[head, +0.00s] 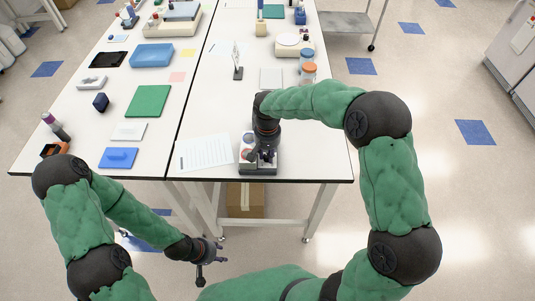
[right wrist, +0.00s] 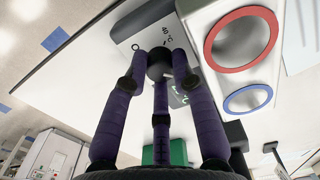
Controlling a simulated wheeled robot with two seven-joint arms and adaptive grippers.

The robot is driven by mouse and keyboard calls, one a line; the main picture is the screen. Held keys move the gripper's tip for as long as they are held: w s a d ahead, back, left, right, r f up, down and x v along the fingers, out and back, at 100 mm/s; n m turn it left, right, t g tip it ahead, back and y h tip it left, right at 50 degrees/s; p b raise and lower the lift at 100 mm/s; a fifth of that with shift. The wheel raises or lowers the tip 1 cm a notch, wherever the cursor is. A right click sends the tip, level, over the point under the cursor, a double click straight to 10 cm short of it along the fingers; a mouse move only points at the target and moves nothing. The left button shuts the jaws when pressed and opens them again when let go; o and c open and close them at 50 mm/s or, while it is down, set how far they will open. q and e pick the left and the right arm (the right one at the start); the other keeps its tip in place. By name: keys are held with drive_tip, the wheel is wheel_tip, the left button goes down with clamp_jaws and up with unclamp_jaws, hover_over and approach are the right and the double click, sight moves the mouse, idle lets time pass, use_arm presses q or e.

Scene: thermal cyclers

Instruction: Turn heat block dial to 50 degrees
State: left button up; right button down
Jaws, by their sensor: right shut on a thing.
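The heat block (head: 258,171) is a small grey and white device near the front edge of the right table, partly hidden by my right arm. In the right wrist view its grey control face (right wrist: 138,28) shows a "40 °C" mark. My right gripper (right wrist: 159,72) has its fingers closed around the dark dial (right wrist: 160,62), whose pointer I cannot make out. The right gripper (head: 264,157) points down over the block in the head view. My left gripper (head: 214,258) hangs open and empty in front of the tables, away from the block.
A paper sheet (head: 204,153) lies left of the block. In the right wrist view, red (right wrist: 241,67) and blue (right wrist: 247,107) rings sit beside the dial. The table's front right is clear.

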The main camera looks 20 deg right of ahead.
drive_tip(key=shift+m, duration=0.3)
drive_tip(key=c, duration=1)
unclamp_jaws()
drive_tip(key=shift+w+r, duration=0.1)
drive_tip(key=shift+r, duration=0.5)
drive_tip(key=shift+d+r, duration=0.1)
drive_tip(key=shift+r, duration=3.35)
